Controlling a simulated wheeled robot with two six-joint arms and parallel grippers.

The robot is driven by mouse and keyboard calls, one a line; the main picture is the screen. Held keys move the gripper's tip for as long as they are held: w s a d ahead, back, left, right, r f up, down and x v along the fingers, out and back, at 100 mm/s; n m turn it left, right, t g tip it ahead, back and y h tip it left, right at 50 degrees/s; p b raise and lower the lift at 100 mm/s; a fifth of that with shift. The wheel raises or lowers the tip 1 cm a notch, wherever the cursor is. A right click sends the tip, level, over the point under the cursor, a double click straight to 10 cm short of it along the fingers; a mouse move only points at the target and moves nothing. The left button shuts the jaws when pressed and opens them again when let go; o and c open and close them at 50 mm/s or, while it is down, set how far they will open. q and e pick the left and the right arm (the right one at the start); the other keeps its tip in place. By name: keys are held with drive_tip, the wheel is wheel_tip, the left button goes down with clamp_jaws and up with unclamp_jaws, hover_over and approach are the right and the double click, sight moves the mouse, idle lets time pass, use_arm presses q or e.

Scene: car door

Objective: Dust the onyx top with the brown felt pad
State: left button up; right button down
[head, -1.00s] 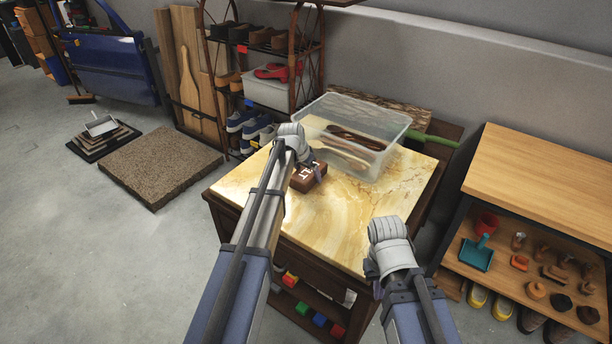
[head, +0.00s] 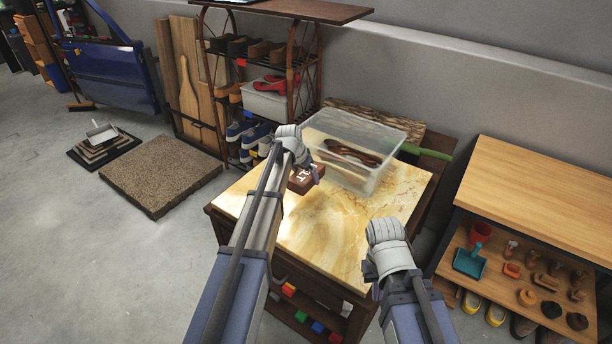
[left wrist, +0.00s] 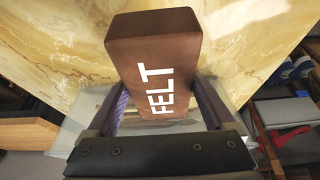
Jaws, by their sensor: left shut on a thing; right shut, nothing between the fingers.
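The onyx top (head: 330,222) is a glossy cream and amber slab on a dark wooden stand in the middle of the head view. The brown felt pad (head: 303,180) is a block with white lettering, at the slab's left back part. In the left wrist view the pad (left wrist: 155,65) reads "FELT" and sits between the two fingers. My left gripper (left wrist: 160,110) is shut on it. Whether the pad touches the slab is hard to tell. My right gripper (head: 372,280) is shut and empty near the slab's front right edge; its fingertips are mostly hidden.
A clear plastic bin (head: 352,150) with dark brown items stands on the slab's back part. A wooden bench (head: 540,200) with brushes and a teal dustpan (head: 469,262) is at right. A shoe rack (head: 265,90) stands behind. The slab's middle and front are bare.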

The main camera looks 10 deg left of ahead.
use_arm(q)
wheel_tip(320, 180, up, 3)
drive_tip(key=p, duration=0.3)
drive_tip(key=shift+f, duration=0.1)
use_arm(e)
wheel_tip(320, 180, up, 3)
drive_tip(key=shift+f, duration=0.1)
idle(0.3)
